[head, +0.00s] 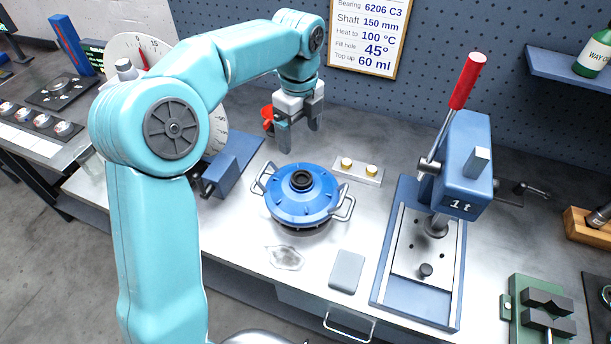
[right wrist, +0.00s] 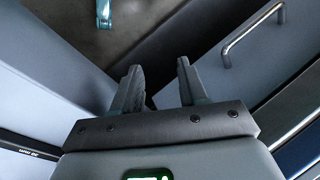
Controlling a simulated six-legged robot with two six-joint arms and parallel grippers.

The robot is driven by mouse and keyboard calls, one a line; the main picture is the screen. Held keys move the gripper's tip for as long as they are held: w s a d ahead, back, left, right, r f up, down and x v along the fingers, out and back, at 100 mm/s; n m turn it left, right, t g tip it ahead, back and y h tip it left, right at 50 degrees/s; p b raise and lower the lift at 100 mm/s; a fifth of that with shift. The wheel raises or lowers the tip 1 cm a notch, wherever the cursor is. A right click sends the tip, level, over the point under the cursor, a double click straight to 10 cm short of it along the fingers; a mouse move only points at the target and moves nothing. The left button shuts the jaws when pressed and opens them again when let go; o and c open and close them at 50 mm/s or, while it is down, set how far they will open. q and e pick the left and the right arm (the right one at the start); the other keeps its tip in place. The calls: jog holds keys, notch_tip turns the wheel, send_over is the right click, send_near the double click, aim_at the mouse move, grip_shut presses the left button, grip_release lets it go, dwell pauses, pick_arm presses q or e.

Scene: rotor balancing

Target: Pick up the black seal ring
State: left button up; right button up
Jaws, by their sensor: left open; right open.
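A black ring-shaped part (head: 302,180) sits at the top centre of a round blue housing (head: 285,205) with two side handles, on the metal bench. I cannot tell for sure that this part is the seal ring. My left gripper (head: 300,133) is open and points down above the bench, behind the housing and apart from it. No ring shows between its fingers. My right gripper (right wrist: 159,82) is open and empty in the right wrist view, beside a drawer front with a metal handle (right wrist: 252,32). It does not show in the head view.
A blue press (head: 463,165) with a red-tipped lever stands right of the housing. A small block with two brass-coloured pieces (head: 357,172) lies between them. A grey pad (head: 347,271) and a clear crumpled-looking item (head: 285,258) lie near the front edge. A red item (head: 267,113) is beside my left gripper.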

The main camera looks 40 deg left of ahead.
pick_arm(q)
send_near(302, 181)
jog(key=shift+s+a+f, duration=0.2)
jog(key=shift+a+f, duration=0.25)
jog(key=shift+a, duration=0.15)
jog(key=shift+w+d+f, duration=0.1)
jog(key=shift+w+f, duration=0.05)
jog(key=shift+f, duration=0.15)
jog(key=f, duration=0.2)
jog(key=d+f+p, duration=0.1)
jog(key=f, duration=0.1)
jog(key=shift+f+p, duration=0.15)
jog(key=shift+p, duration=0.15)
jog(key=shift+a+f, duration=0.1)
jog(key=shift+f, duration=0.25)
jog(key=shift+w+f, duration=0.1)
jog(key=shift+f, duration=0.1)
jog(key=shift+s+r, duration=0.15)
jog(key=shift+s, duration=0.05)
jog(key=c, duration=1.1)
jog(key=shift+w, duration=0.1)
